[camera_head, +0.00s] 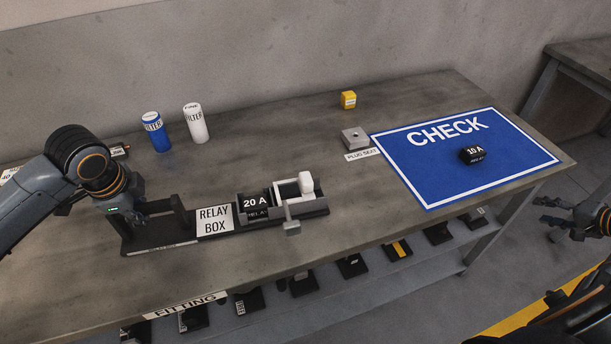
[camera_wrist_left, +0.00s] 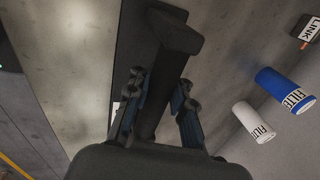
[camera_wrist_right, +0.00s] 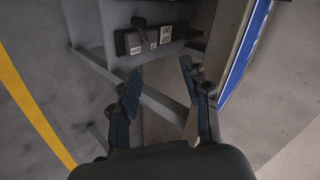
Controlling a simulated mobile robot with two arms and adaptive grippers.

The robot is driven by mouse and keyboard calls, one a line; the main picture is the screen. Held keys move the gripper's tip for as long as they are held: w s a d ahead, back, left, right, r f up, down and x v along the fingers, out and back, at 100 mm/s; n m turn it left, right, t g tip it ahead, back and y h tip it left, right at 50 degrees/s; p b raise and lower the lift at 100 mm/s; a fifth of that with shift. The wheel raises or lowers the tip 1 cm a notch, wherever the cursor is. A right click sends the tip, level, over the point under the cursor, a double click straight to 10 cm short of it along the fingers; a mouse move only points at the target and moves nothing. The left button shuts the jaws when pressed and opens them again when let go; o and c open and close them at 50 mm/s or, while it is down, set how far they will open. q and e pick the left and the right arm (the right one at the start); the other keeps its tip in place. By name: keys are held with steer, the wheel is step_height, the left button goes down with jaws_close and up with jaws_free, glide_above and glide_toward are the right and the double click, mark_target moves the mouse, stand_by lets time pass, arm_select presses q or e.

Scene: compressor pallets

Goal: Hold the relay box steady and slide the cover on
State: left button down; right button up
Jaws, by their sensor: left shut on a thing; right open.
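The relay box (camera_head: 214,221) is a long black base with a white RELAY BOX label, lying near the table's front edge. A black 20 A relay (camera_head: 255,204) sits in its middle. At its right end is a pale frame with a white block (camera_head: 306,182) and a grey tab (camera_head: 292,227) at the front; I cannot tell which part is the cover. My left gripper (camera_head: 140,207) is shut on the black handle at the box's left end. The handle (camera_wrist_left: 177,36) runs between its fingers in the left wrist view. My right gripper (camera_head: 560,212) is open and empty, beyond the table's right end.
A blue filter (camera_head: 156,132), a white filter (camera_head: 195,123), a yellow block (camera_head: 348,99) and a grey plug seat (camera_head: 355,138) stand farther back. A black 10 A relay (camera_head: 472,155) lies on the blue CHECK mat (camera_head: 420,185). Several dark parts lie on the shelf below.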

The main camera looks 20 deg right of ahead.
steer(key=w+a+r+n, duration=0.1)
steer(key=w+r+n, duration=0.1)
steer(key=w+r, duration=0.1)
steer(key=w+a+r+n, duration=0.1)
steer(key=w+r+n, duration=0.2)
steer(key=r, duration=0.1)
steer(key=w+a+r+n+y, duration=0.1)
steer(key=w+a+r+n, duration=0.1)
steer(key=w+r, duration=0.1)
steer(key=shift+r+n, duration=0.35)
steer(key=shift+n, duration=0.05)
steer(key=w+a+r+n+g, duration=0.1)
steer(key=w+a+r+n, duration=0.2)
steer(key=w+a+n, duration=0.4)
steer(key=w+a+r+n+g+h, duration=0.1)
steer(key=w+a+r+n+g, duration=0.15)
steer(key=a+n, duration=0.45)
steer(key=w+a+r+n+g, duration=0.1)
steer(key=w+a+r+n, duration=0.15)
steer(key=w+a, duration=0.45)
steer(key=n+t+h, duration=0.1)
steer(key=n+t, duration=0.3)
steer(key=n, duration=2.1)
glide_toward(306, 177)
steer(key=shift+m, duration=0.25)
steer(key=x, duration=1)
steer(key=shift+w+f, duration=0.15)
